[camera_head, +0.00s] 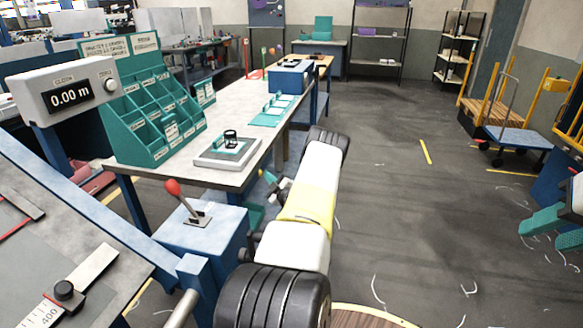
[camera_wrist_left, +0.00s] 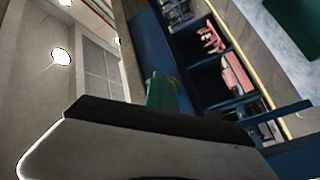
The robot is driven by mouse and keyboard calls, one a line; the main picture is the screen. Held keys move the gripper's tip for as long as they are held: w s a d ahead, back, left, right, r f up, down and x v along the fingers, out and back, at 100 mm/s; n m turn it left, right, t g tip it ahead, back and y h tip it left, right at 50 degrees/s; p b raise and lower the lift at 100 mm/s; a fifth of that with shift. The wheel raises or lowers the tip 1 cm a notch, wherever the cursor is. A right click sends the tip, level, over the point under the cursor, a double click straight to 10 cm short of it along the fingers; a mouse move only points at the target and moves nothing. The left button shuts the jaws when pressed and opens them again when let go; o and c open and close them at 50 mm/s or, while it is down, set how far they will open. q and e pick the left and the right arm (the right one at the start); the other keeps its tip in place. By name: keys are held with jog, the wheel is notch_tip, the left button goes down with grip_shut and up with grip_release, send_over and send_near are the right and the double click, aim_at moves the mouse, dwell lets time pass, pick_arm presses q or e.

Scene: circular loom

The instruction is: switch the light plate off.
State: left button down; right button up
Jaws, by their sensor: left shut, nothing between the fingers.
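A low pale square plate (camera_head: 213,160), which looks like the light plate, lies on the near part of the long table. A small dark ring-shaped item (camera_head: 231,138) stands on it. I cannot tell whether the plate is lit. My left gripper (camera_head: 268,178) is small and partly hidden beside my arm, to the right of the plate and apart from it in the picture. It is shut and empty. In the left wrist view a teal tip (camera_wrist_left: 161,92) shows behind a large grey shape with a black edge. My right gripper (camera_head: 540,236) is at the right edge, its teal fingers apart and empty.
A red-knobbed lever (camera_head: 182,200) on a blue box is nearer. A length display (camera_head: 70,95) reads 0.00 m. Carts stand at the right; the floor (camera_head: 390,200) between is clear.

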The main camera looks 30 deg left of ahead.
pick_arm(q)
jog(key=shift+s+a, duration=0.2)
jog(key=shift+a, duration=0.2)
jog(key=shift+r, duration=0.1)
jog(key=shift+d, duration=0.2)
dwell(0.3)
jog(key=w+d, duration=0.2)
jog(key=d, duration=0.4)
dwell(0.3)
